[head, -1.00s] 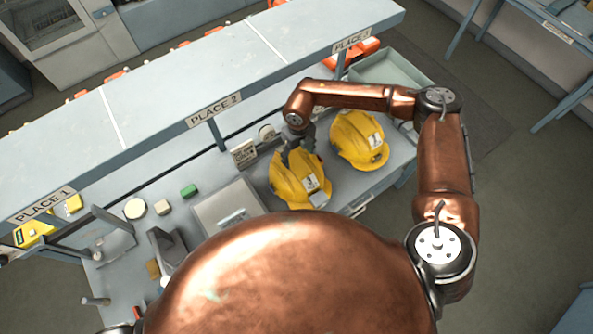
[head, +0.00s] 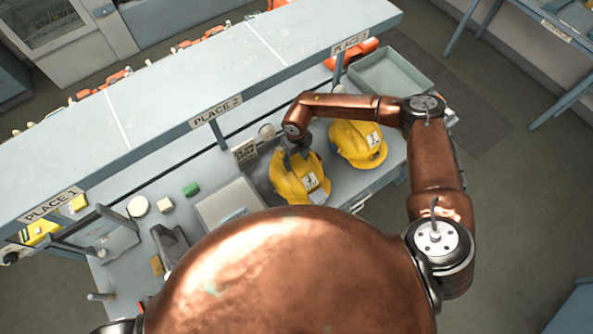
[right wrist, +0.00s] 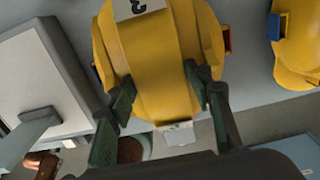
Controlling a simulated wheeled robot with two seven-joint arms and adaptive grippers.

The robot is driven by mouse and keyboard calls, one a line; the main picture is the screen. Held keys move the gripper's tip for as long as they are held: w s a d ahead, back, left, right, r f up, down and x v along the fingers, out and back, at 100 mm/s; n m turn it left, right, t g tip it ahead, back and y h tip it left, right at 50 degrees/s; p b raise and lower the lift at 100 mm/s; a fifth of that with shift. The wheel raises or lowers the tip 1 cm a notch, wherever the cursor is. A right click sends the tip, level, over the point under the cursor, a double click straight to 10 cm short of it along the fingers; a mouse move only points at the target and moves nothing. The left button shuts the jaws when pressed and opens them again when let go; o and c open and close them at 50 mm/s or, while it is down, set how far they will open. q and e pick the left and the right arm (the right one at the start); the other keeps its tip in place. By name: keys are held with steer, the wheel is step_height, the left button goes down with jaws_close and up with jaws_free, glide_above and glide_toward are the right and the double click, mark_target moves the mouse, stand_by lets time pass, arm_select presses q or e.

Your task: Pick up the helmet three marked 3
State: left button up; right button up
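The yellow helmet marked 3 (head: 304,183) sits on the bench below the PLACE 2 sign. It fills the middle of the right wrist view (right wrist: 158,62), with its white "3" label at the top. My right gripper (head: 297,160) is over the back of this helmet. In the right wrist view its two dark fingers (right wrist: 160,88) are apart, one on each side of the helmet's raised middle band. I cannot tell whether they touch the shell. My left gripper is not in view.
A second yellow helmet (head: 356,144) stands close on the right. The shelf with place signs (head: 215,112) overhangs behind. A greenish open bin (head: 390,77) is at the back right.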

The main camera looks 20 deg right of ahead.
jaws_close()
stand_by(0.3)
steer(key=shift+w+r, duration=0.1)
steer(key=shift+r, duration=0.1)
